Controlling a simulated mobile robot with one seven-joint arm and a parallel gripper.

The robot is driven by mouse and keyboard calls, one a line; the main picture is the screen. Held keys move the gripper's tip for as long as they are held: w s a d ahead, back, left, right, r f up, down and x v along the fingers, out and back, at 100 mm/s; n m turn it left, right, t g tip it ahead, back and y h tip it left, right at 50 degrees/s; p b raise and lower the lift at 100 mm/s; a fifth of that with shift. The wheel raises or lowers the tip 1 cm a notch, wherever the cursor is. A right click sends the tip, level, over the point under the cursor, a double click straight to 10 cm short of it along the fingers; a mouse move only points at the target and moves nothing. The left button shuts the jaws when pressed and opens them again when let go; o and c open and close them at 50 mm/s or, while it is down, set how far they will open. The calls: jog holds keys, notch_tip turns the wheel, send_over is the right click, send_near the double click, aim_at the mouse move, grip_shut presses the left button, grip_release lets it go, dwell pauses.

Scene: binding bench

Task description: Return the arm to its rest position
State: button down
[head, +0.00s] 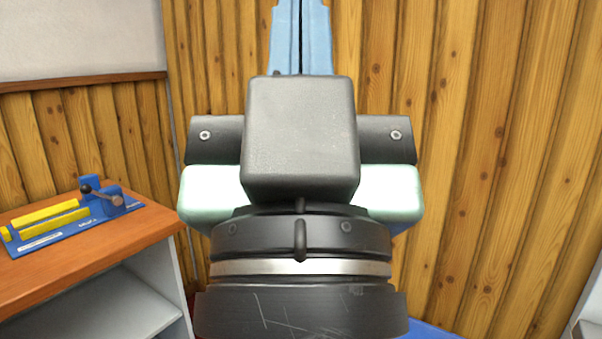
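My gripper (301,30) fills the middle of the head view, seen from behind, with its dark body and pale side pads in front of a wood-plank wall. Its two light blue fingers point up and lie side by side with only a thin dark seam between them. They look shut, and nothing shows between them. The fingertips run out at the top edge of the picture.
A wooden-topped bench (150,225) with an open shelf below stands at the left. On it sits a blue binding tool (75,236) with yellow bars and a lever. The plank wall (500,120) stands behind; a pale piece shows at the lower right corner.

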notch_tip(320, 180, up, 21)
jog(key=p, duration=1.8)
jog(key=shift+p, duration=0.35)
jog(key=shift+r, duration=0.1)
